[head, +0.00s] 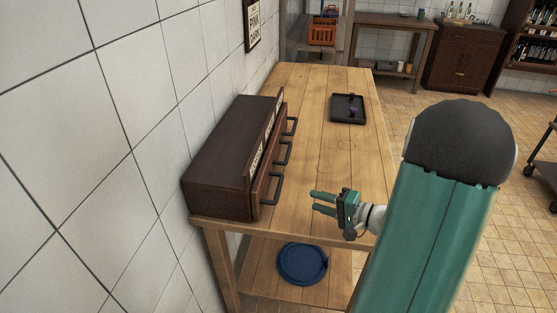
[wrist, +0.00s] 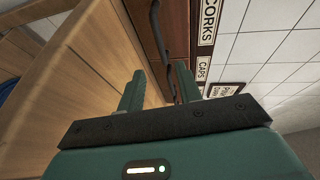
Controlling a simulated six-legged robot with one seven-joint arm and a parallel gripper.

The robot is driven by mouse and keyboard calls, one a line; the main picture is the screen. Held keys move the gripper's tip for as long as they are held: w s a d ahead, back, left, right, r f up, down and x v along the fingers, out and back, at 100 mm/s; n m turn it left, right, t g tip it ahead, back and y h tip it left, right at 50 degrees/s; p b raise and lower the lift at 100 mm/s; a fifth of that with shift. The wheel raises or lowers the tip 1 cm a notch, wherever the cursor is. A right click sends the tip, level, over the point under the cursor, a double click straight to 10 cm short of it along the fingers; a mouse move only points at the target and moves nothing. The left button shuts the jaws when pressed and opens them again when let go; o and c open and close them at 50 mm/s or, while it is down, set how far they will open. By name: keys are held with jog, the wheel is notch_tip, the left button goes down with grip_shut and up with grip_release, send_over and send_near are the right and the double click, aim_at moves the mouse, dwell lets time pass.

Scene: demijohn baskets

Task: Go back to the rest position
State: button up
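My gripper (head: 318,203) is in front of the near end of the wooden table (head: 330,145), to the right of a dark drawer box (head: 222,165). Its two green fingers point left toward the drawer handles and stand apart with nothing between them. In the wrist view, my gripper (wrist: 158,85) shows its fingers spread, with the drawer fronts (wrist: 150,35) and a dark handle (wrist: 155,25) beyond them. I cannot tell from these views whether a finger touches a handle. The drawers look shut.
A black tray (head: 347,109) with small items lies farther back on the table. A blue round object (head: 303,263) sits on the lower shelf. A tiled wall (head: 110,120) borders the left. Floor (head: 410,105) is open to the right. A cart (head: 545,165) stands at the far right.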

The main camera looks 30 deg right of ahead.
jog(key=s+a+r+n+g, duration=0.3)
jog(key=a+n+g, duration=0.15)
jog(key=a, duration=0.45)
jog(key=s+a+r+n+g, duration=0.3)
jog(key=a+g, duration=0.3)
jog(key=a, duration=0.4)
jog(key=s+a+r+n+t+h, duration=0.1)
jog(key=s+r+n+t+h, duration=0.1)
jog(key=s+r+h, duration=0.4)
notch_tip(320, 180, up, 2)
jog(key=shift+s+a+r+n+h, duration=0.1)
jog(key=shift+s+a+n+h, duration=0.3)
jog(key=shift+n+h, duration=0.5)
